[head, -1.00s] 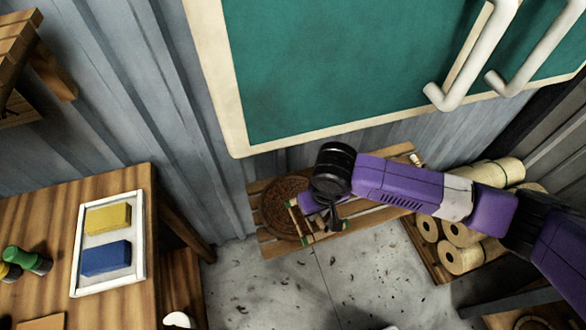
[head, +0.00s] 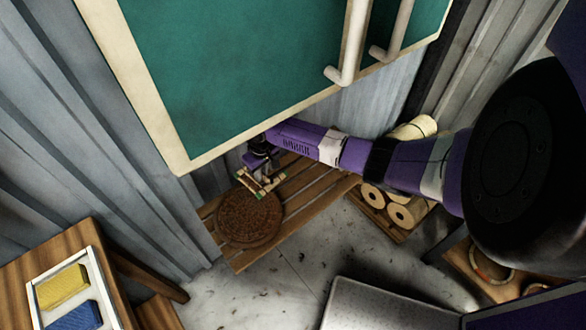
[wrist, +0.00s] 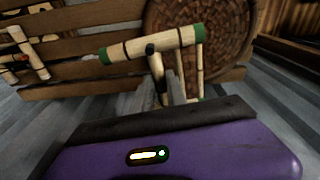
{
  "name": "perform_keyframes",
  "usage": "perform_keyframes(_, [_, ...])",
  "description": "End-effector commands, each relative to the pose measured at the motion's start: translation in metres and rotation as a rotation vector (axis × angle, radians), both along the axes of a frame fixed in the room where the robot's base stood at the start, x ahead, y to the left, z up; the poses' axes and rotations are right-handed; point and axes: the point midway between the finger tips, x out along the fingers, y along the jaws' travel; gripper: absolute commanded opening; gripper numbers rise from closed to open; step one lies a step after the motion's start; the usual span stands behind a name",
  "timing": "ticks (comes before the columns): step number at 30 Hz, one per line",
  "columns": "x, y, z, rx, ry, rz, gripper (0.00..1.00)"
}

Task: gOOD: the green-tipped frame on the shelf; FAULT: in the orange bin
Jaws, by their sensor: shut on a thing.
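My gripper (head: 262,168) is shut on the green-tipped frame (head: 258,184), a small frame of pale rods with dark bindings. In the wrist view the frame (wrist: 150,46) has green ends, and the dark jaws meet it near its middle. The frame is over the slatted wooden shelf (head: 308,198), close to the round brown woven disc (head: 248,218); I cannot tell if it touches either. The slats (wrist: 75,50) and the disc (wrist: 205,45) show behind it in the wrist view. No orange bin is in view.
Another rod piece (wrist: 32,62) shows at the left of the wrist view. Pale rolls (head: 398,205) lie right of the shelf. A green board (head: 240,70) hangs above. A table with a white tray (head: 98,268) stands at lower left. Bare floor (head: 290,275) lies in front.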

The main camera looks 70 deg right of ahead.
Motion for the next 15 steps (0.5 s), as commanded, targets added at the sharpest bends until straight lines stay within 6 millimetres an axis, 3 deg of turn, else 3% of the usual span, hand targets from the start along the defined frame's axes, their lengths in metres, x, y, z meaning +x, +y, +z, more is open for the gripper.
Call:
perform_keyframes(3, [-0.037, -0.038, -0.018, 0.004, 0.001, -0.067, 0.00])
perform_keyframes(6, [-0.061, -0.057, -0.030, 0.003, 0.001, -0.099, 0.00])
perform_keyframes(10, [-0.081, -0.070, -0.040, 0.002, 0.000, -0.123, 0.00])
perform_keyframes(15, [-0.088, -0.074, -0.046, -0.001, -0.001, -0.128, 0.00])
